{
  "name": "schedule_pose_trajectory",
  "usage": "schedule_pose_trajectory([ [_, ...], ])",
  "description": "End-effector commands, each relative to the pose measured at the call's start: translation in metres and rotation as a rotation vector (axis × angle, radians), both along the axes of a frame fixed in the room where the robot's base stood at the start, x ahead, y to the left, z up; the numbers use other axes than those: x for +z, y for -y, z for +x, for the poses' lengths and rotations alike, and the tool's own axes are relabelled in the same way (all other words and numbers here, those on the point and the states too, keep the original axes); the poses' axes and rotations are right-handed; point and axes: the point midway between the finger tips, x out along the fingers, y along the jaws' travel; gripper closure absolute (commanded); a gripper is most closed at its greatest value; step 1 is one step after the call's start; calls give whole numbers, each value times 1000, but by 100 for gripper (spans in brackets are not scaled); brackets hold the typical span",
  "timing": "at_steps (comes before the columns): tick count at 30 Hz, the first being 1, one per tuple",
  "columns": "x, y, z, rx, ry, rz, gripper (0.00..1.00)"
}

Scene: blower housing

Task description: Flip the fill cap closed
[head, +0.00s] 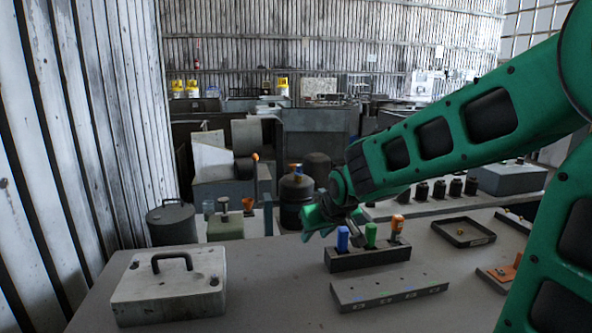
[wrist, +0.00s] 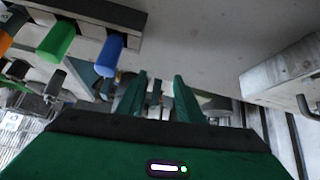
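I cannot tell for certain which part is the fill cap. A dark canister (head: 296,203) with a small blue and orange top (head: 296,170) stands behind the table. A green-grey housing (head: 225,226) with small upright fittings stands to its left. My gripper (head: 306,222) is above the table's far edge, pointing left, in front of the canister's lower part. In the wrist view my gripper (wrist: 158,85) has its two green fingers apart, with background showing between them and nothing held. The dark shapes beyond the fingers are too small to make out.
A dark block with blue (head: 342,238), green (head: 371,235) and orange (head: 397,226) handles stands just right of my gripper. A grey strip (head: 390,289) lies in front. A metal block with a handle (head: 170,288) sits at left. The table between is clear.

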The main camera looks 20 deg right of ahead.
Motion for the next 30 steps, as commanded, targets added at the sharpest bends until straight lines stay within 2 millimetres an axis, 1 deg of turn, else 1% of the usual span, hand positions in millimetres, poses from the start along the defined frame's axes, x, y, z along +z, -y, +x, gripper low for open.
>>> schedule_pose_trajectory([
  [1,1,2,28,3,49,-4,66],
  [2,3,2,45,6,84,-7,66],
  [3,6,5,66,7,130,-12,66],
  [5,11,10,97,6,200,-16,66],
  [6,13,14,117,3,246,-19,66],
  [8,17,20,146,-1,314,-22,66],
  [9,20,24,164,-4,361,-23,66],
  [11,23,31,190,-10,431,-24,66],
  [12,26,38,206,-16,478,-26,66],
  [15,31,54,243,-37,595,-27,66],
  [18,35,70,272,-62,703,-27,66],
  [21,39,86,290,-87,789,-30,66],
  [25,43,99,302,-109,859,-35,66],
  [30,45,105,311,-117,887,-37,66],
])
